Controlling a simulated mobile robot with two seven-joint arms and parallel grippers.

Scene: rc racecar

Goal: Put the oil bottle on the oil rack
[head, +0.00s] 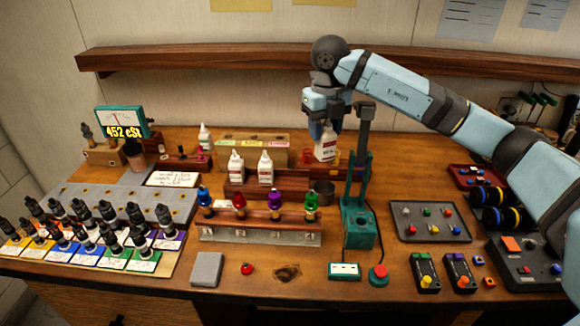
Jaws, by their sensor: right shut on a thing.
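My right gripper (326,118) points down at the back of the bench, right of centre. It is shut on a white oil bottle (326,146) with a red and dark label, which hangs upright below it. Two similar white bottles (236,166) stand in a low dark-red wooden rack (246,190) to the left. Behind them is a tan wooden block (228,157) with a strip of coloured labels. The held bottle is to the right of both; I cannot tell whether its base touches anything. My left gripper is not in view.
A green press-like stand (358,232) rises just in front and right of the held bottle. A wooden rack with coloured-top shock bodies (260,238) stands in front. Another white bottle (204,136) is further left. A wooden shelf (230,57) runs along the wall.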

